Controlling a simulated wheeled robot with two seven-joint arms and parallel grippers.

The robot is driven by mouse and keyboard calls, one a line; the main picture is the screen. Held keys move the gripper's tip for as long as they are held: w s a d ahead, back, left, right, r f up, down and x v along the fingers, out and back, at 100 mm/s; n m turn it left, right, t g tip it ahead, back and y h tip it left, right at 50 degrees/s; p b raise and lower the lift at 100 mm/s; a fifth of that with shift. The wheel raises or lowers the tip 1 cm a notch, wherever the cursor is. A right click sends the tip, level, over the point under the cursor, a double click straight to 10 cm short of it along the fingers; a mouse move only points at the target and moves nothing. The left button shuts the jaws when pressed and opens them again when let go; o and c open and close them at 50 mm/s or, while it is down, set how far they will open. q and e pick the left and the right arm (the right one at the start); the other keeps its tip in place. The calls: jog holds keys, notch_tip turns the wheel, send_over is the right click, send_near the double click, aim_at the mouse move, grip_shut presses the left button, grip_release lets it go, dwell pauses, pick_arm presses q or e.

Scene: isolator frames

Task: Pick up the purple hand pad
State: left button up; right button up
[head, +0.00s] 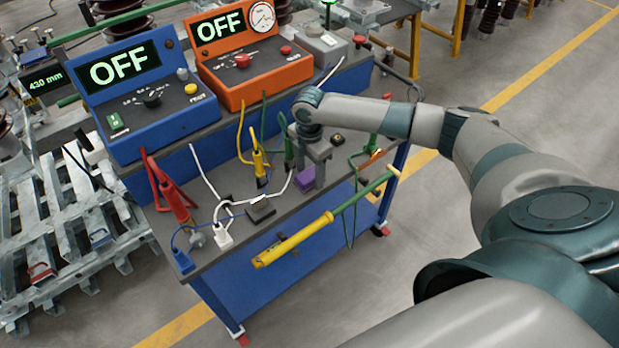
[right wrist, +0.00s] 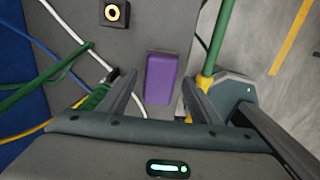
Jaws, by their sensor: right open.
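The purple hand pad (head: 292,201) is a small block lying on the grey top of the blue cart, near its front edge. It also shows in the right wrist view (right wrist: 161,82), lengthwise between my finger lines. My right gripper (head: 311,178) points down from above, close to the pad in the head view. In the wrist view my right gripper (right wrist: 160,84) is open, one finger on each side of the pad, with nothing held. I cannot tell the exact height gap. My left gripper is not in view.
White, green and yellow cables with clamps (head: 260,162) lie around the pad. A dark grey block (head: 260,211) sits to its left. A yellow-green pole (head: 300,240) runs along the cart's front edge. Blue (head: 130,95) and orange (head: 250,60) consoles stand behind.

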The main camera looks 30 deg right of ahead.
aim_at(310, 174)
jog(key=shift+c, duration=0.6)
jog(key=c, duration=1)
jog(key=shift+r, duration=0.1)
jog(key=shift+w+r+b, duration=0.1)
jog(key=shift+r+b, duration=0.35)
jog(key=shift+r, duration=0.3)
notch_tip(310, 174, up, 2)
jog(key=shift+r+b, duration=0.25)
jog(key=shift+b, duration=0.3)
jog(key=s+r, duration=0.2)
jog(key=s, duration=0.2)
jog(key=s+d+r+b, duration=0.1)
jog(key=s+r, duration=0.1)
jog(key=s, duration=0.1)
jog(key=s+d+r+b, duration=0.1)
jog(key=s+r, duration=0.2)
jog(key=s, duration=0.1)
jog(key=shift+s, duration=0.35)
jog(key=shift+o, duration=0.5)
